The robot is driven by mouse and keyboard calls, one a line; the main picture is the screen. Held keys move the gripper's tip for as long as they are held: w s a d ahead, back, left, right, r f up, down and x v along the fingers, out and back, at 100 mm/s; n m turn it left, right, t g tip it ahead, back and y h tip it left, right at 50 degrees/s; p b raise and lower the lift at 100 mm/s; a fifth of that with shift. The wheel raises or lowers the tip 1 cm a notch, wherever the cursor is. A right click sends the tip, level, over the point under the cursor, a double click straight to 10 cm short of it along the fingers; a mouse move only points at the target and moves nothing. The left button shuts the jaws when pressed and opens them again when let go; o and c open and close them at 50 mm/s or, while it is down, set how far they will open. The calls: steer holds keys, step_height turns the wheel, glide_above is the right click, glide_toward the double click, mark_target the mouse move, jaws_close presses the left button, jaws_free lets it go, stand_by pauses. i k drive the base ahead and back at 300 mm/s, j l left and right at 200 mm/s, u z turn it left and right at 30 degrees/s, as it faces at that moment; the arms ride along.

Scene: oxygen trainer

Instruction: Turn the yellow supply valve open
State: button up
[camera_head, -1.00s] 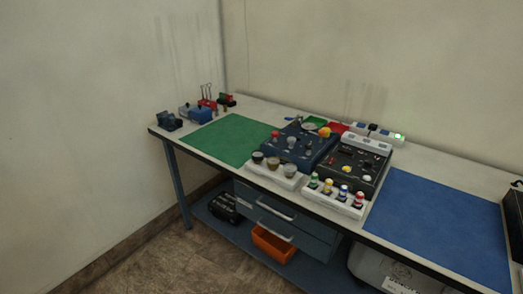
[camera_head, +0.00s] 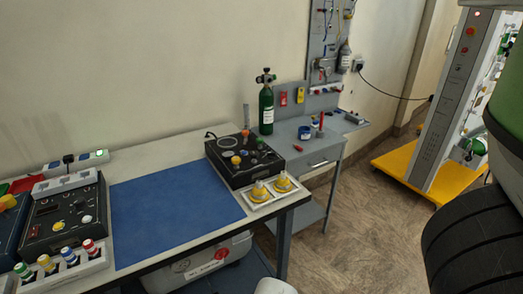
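Several yellow parts show, and I cannot tell for sure which is the supply valve. A round yellow knob (camera_head: 236,160) sits on the top of a black control box (camera_head: 222,150) at the right end of the near bench. Two yellow domed pieces, a left one (camera_head: 259,192) and a right one (camera_head: 282,182), stand in a white tray in front of that box. The position of any valve is too small to read. My gripper is not in view.
A blue mat (camera_head: 175,210) lies clear left of the black box. A green cylinder (camera_head: 266,108) stands upright on a lower grey bench (camera_head: 310,152) behind. A white cabinet on a yellow base (camera_head: 430,178) stands at right. Open floor (camera_head: 370,235) lies between.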

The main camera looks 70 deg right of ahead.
mark_target(236, 160)
steer(key=z, duration=1.3)
steer(key=k+l+u, duration=0.1)
steer(key=l+u, duration=0.25)
steer(key=k+l+u, duration=0.15)
steer(key=l+u, duration=0.2)
steer(key=k+l+u, duration=0.15)
steer(key=u, duration=0.2)
steer(key=l, duration=0.1)
